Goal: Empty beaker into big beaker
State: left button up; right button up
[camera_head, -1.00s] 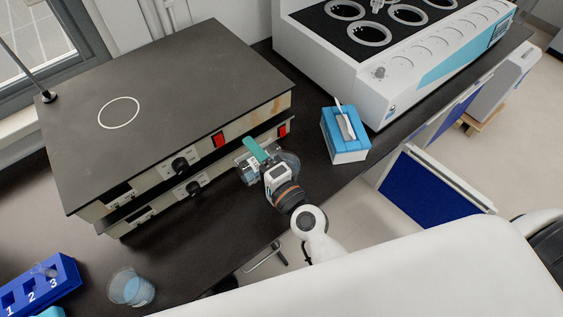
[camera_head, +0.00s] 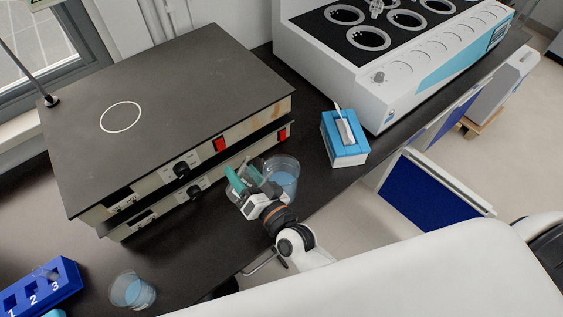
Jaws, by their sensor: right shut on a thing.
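My right gripper (camera_head: 253,187) has teal fingers and is shut on a small clear beaker (camera_head: 238,199), mostly hidden by the fingers. It holds the beaker just left of a larger clear beaker (camera_head: 284,176) with blue liquid. The larger beaker stands on the dark bench in front of the stacked hot plates. I cannot tell whether the held beaker is empty or touches the larger one. Another clear beaker (camera_head: 132,291) with blue liquid stands at the lower left. My left gripper is not in view.
The stacked hot plates (camera_head: 170,110) stand behind the gripper. A blue tissue box (camera_head: 345,140) stands to the right, beside a white machine (camera_head: 385,75) with round openings. A blue numbered rack (camera_head: 40,286) is at the lower left. The bench's front edge is close to my arm.

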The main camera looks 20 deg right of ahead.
jog(key=f+n+b, duration=0.1)
jog(key=a+f+n+b, duration=0.1)
jog(key=f, duration=0.1)
jog(key=f+b, duration=0.1)
jog(key=f, duration=0.1)
jog(key=shift+s+a+n, duration=0.2)
jog(key=shift+a+n, duration=0.05)
jog(key=shift+n, duration=0.15)
jog(key=shift+s+a+f+n+p, duration=0.15)
jog(key=shift+a+f+n+p, duration=0.25)
jog(key=shift+n, duration=0.55)
jog(key=shift+s+a+f+n+p, duration=0.2)
jog(key=shift+a+f+n, duration=0.1)
jog(key=shift+a+n, duration=0.5)
jog(key=shift+s+a+f+n+p, duration=0.2)
jog(key=shift+a+f+n, duration=0.15)
jog(key=shift+n, duration=0.7)
